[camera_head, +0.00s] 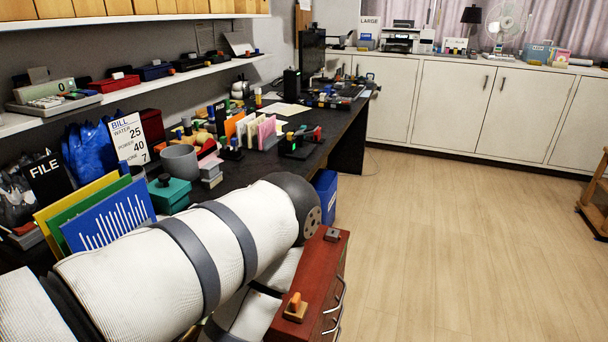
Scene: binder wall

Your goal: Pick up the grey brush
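I cannot pick out a grey brush for certain in the head view. Many small items on the dark desk (238,172) are too small to tell apart, and my arm hides part of the desk's near side. My large white arm with dark bands comes in from the left and crosses the lower left of the view, ending in a dark round joint. Neither my left nor my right gripper shows.
A red-brown drawer cabinet (318,265) stands beside my arm, with an orange-handled stamp (296,306) on top. A grey cup (180,162) and teal box (169,193) are on the desk. A blue bin (327,196) stands behind. The wooden floor (455,240) at right is clear.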

